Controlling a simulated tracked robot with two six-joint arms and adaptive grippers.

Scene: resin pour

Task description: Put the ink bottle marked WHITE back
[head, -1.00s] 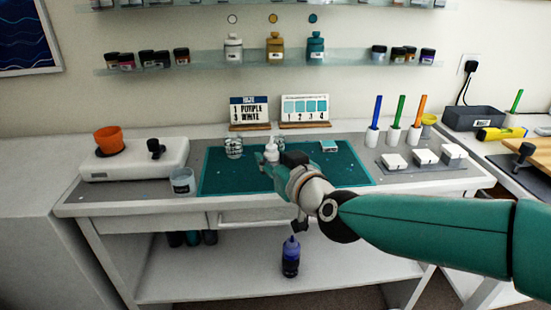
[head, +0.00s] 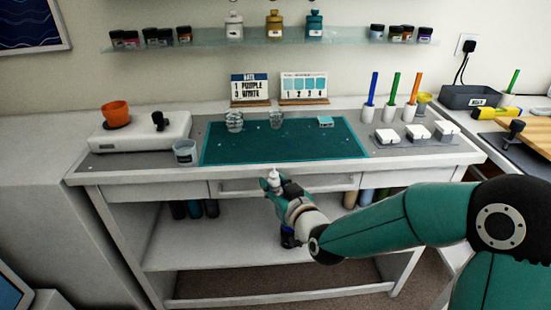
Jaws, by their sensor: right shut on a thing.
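My right gripper (head: 284,196) is shut on a small white bottle (head: 273,180), held upright by its sides; I cannot read a label on it. In the picture it shows in front of the workbench's drawer front, above the open lower shelf (head: 215,250). A dark blue-purple bottle (head: 287,238) stands on that shelf, partly hidden behind my right gripper and arm. Several dark bottles (head: 195,209) stand at the shelf's back left, and beige and blue ones (head: 358,198) at the back right. My left gripper is not in view.
The teal mat (head: 300,143) on the bench carries two clear cups (head: 234,122) and a small teal block (head: 325,121). A wall shelf (head: 190,46) holds jars and larger bottles. The lower shelf's front left is clear.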

